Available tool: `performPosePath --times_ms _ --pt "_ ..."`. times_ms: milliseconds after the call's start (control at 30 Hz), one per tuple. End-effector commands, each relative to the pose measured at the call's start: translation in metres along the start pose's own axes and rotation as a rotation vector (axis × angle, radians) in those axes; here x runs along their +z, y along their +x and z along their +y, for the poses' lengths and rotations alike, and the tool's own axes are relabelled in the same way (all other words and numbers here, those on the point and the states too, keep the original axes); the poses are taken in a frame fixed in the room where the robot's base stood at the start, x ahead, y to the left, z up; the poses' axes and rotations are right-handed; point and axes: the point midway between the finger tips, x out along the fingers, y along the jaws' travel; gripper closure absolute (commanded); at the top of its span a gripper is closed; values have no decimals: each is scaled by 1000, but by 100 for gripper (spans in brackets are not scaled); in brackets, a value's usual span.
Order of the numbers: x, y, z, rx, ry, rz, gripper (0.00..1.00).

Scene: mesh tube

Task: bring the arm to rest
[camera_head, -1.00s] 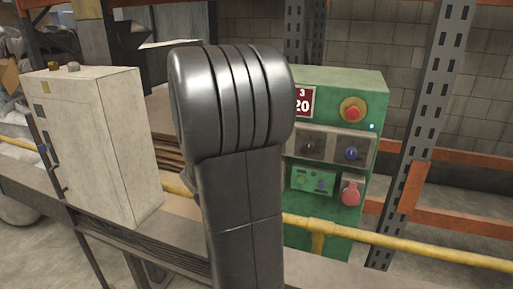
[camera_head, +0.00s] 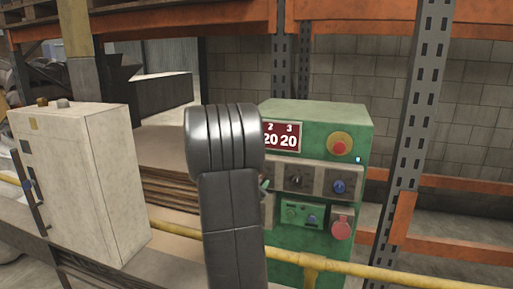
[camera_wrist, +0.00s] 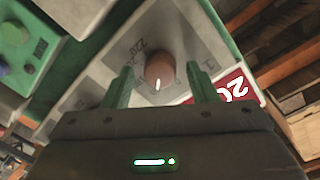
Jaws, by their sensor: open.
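My gripper (camera_wrist: 159,76) is open, its two green fingers spread apart in the wrist view. A round reddish-brown knob (camera_wrist: 160,68) with a white mark shows between the fingers, with a visible gap on each side. The knob sits on a grey plate with printed numbers. Whether the fingertips reach as far as the knob I cannot tell. In the head view my dark grey arm stands upright before the left edge of a green control cabinet (camera_head: 318,116). The arm hides most of the gripper and that part of the panel.
The cabinet bears a red button (camera_head: 339,146), dark and blue knobs, and a red-and-white number sign (camera_head: 283,137). A white box (camera_head: 80,185) stands at left. A yellow pipe (camera_head: 400,274) crosses in front. Orange racks and a grey slotted post (camera_head: 417,120) stand at right.

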Motion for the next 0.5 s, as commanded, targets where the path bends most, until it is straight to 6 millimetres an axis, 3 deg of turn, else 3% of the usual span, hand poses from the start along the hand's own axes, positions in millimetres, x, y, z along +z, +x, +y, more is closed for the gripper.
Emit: performPosePath --times_ms 333,500 --pt "0 -2 0 -1 -1 0 47" --pt "1 -18 -1 -2 3 -2 47"
